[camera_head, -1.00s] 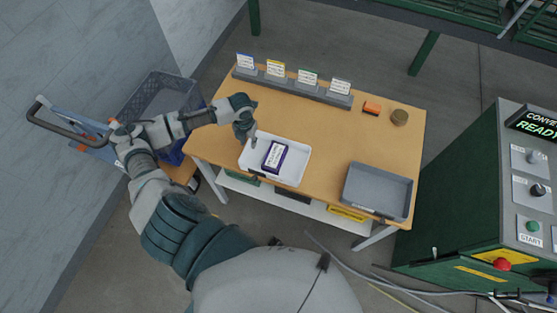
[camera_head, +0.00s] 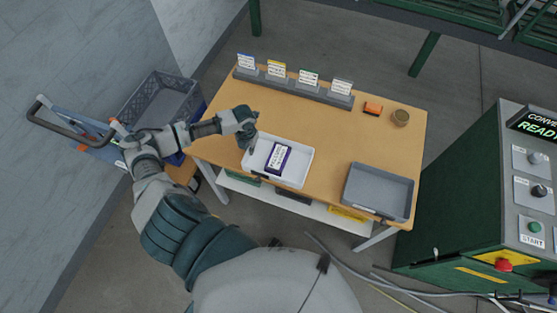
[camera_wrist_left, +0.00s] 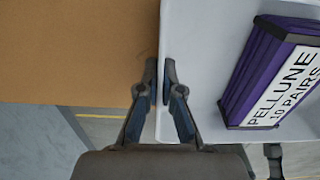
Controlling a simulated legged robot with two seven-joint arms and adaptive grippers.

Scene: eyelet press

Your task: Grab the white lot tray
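The white lot tray (camera_head: 304,158) sits on the left part of the wooden table, near its front edge. A purple box with a white label (camera_head: 278,157) lies in it; in the left wrist view the box (camera_wrist_left: 275,75) reads "PELLUNE 10 PAIRS". My left gripper (camera_head: 245,142) is at the tray's left side. In the left wrist view its fingers (camera_wrist_left: 160,80) are close together on either side of the tray's wall (camera_wrist_left: 164,25), shut on it. My right gripper is not in view.
A grey tray (camera_head: 378,190) is at the table's right. A rack of label cards (camera_head: 295,84), an orange block (camera_head: 373,108) and a round brown item (camera_head: 400,117) stand at the back. A grey crate (camera_head: 160,100) is left of the table, a green machine (camera_head: 450,190) right.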

